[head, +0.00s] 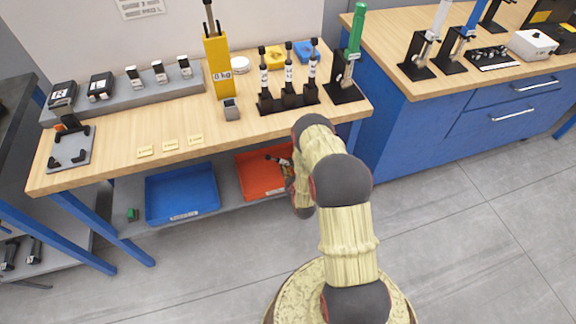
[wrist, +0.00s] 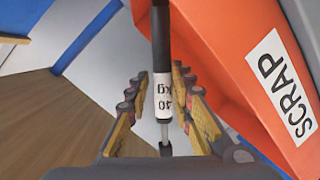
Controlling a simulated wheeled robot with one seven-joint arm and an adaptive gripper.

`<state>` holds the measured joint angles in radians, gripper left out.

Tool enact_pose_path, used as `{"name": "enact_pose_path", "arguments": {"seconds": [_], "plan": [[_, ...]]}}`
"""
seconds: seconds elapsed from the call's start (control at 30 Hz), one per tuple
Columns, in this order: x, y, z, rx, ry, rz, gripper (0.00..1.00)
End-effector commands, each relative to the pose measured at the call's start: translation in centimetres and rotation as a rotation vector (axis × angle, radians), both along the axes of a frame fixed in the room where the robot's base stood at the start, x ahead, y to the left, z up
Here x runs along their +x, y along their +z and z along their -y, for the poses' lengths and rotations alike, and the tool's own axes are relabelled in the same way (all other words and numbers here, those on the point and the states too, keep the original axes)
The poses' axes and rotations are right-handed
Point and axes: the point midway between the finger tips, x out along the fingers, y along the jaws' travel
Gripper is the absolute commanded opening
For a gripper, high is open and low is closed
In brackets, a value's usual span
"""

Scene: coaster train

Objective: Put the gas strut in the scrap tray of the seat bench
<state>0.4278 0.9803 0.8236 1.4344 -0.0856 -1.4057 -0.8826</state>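The gas strut (wrist: 162,95) is black with a white "40 kg" label and a thin rod end. In the wrist view it lies lengthwise between the fingertips of my gripper (wrist: 160,72), which look closed around it. The scrap tray (wrist: 232,75) is orange-red with a white SCRAP label and stands right beside the strut in that view. In the head view the scrap tray (head: 252,185) is on the lower shelf of the bench. The strut (head: 275,158) shows at the tray's upper right part; my arm hides most of the gripper.
A blue tray (head: 182,193) stands left of the scrap tray on the same shelf. The bench top (head: 115,130) is above. The floor in front is clear.

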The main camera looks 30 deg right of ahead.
Motion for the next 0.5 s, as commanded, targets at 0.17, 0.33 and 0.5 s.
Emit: {"name": "enact_pose_path", "arguments": {"seconds": [0.17, 0.33, 0.5], "plan": [[0.08, 0.12, 0.03, -0.001, 0.000, 0.003, 0.34], [0.09, 0.13, 0.04, -0.001, 0.000, 0.003, 0.35], [0.10, 0.24, 0.04, -0.001, 0.000, 0.003, 0.35]]}}
